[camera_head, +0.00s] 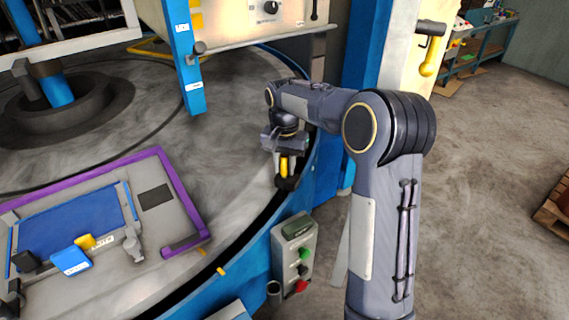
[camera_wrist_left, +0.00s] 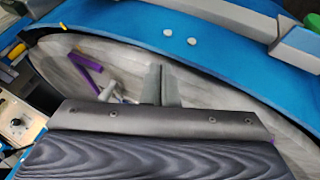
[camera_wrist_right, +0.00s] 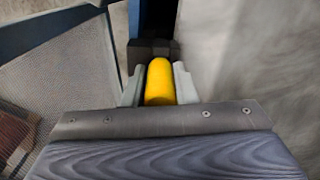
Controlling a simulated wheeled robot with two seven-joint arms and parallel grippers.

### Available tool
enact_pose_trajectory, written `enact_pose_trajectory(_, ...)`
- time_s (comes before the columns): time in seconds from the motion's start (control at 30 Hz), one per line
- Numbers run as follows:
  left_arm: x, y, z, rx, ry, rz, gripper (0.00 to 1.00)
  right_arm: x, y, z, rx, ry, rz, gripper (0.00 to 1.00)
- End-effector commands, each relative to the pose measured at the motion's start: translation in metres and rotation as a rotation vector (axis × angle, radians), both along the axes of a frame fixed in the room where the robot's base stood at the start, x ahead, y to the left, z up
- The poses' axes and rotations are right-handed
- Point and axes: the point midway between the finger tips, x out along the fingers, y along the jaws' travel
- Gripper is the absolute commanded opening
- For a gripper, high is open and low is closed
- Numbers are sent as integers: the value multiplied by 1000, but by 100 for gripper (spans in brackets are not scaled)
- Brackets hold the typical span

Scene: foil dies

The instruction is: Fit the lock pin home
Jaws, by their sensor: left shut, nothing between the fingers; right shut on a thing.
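My right gripper (camera_head: 284,168) is shut on a yellow rounded piece, which I take to be the lock pin (camera_head: 284,166), at the right rim of the round grey table (camera_head: 235,130). The pin stands between the two fingers in the right wrist view (camera_wrist_right: 160,82). A dark block (camera_wrist_right: 152,48) lies just beyond it; I cannot tell whether the pin is inside it or only touching it. The pin's lower end is hidden. My left gripper (camera_wrist_left: 162,84) is shut and empty above the table in the left wrist view, with a purple frame (camera_wrist_left: 88,68) beyond it.
A grey plate with a purple border (camera_head: 168,185), a blue panel (camera_head: 70,220) and small clamps lies on the table at left. A blue post (camera_head: 187,60) hangs over the table. A button box (camera_head: 294,255) stands at the rim below my right gripper. Open floor lies at right.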

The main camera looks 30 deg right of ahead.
Motion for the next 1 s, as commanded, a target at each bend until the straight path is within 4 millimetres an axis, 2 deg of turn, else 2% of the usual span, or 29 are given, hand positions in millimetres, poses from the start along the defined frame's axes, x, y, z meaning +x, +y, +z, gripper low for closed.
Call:
enact_pose_trajectory(0.13, 0, 0, -3, 0, 0, 0, 0, 0, 0, -4, 0, 0, 0, 0)
enact_pose_trajectory(0.17, 0, 0, -2, 0, 0, 0, 0, 0, 0, -4, 0, 0, 0, 28)
enact_pose_trajectory(0.33, 0, 0, -2, 0, 0, 0, 0, 0, 0, -3, 0, 0, 0, 50)
enact_pose_trajectory(0.67, 0, 0, -2, 0, 0, 0, 0, 0, 0, 0, 0, -1, 0, 50)
enact_pose_trajectory(0.77, 0, 0, -3, 0, 0, 0, 0, 1, 0, 12, -1, -4, 1, 50)
enact_pose_trajectory(1.0, 0, 0, -3, 0, 0, 0, 0, 1, 0, 53, 0, -4, 1, 50)
